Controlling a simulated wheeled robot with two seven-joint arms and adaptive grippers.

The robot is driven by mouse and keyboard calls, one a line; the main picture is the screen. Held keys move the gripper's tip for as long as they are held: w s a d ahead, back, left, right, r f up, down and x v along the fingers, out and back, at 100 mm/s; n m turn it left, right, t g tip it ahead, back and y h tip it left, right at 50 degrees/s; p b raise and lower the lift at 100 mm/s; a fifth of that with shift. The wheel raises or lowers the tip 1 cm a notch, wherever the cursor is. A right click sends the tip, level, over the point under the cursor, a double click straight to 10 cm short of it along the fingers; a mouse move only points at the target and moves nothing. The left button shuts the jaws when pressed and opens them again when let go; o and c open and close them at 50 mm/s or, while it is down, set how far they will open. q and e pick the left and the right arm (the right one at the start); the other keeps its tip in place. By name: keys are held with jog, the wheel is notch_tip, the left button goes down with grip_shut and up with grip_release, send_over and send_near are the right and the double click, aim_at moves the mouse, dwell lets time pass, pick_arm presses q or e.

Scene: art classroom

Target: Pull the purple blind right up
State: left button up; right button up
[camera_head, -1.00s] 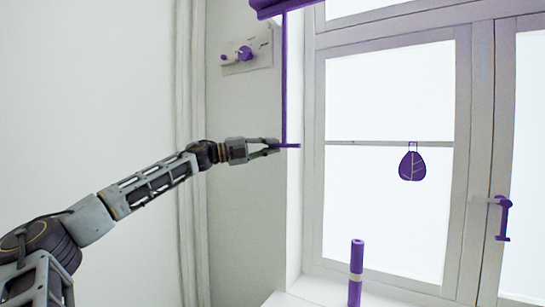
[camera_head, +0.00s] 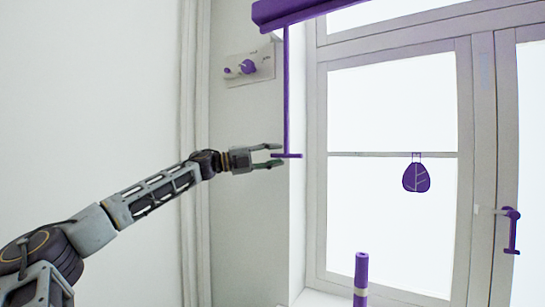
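The purple blind (camera_head: 312,10) shows as a rolled-up bar at the top of the window, partly cut off by the picture's top edge. A thin purple pull cord (camera_head: 287,95) hangs from it and ends in a short purple crossbar handle (camera_head: 288,156). My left gripper (camera_head: 276,155) is open at the cord's lower end, one finger above and one below the handle's left end. I see no grip on the handle. My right gripper is out of view.
A purple knob panel (camera_head: 249,67) is on the wall above my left gripper. A purple roll (camera_head: 361,278) stands on the sill (camera_head: 318,299). A purple window handle (camera_head: 512,231) is at right.

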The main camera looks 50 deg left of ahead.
pick_arm(q)
jog(key=shift+a+f, duration=0.1)
jog(key=shift+a, duration=0.05)
jog(key=shift+s, duration=0.2)
jog(key=shift+s+a, duration=0.1)
jog(key=shift+s, duration=0.05)
jog(key=v, duration=1.1)
dwell(1.0)
dwell(0.5)
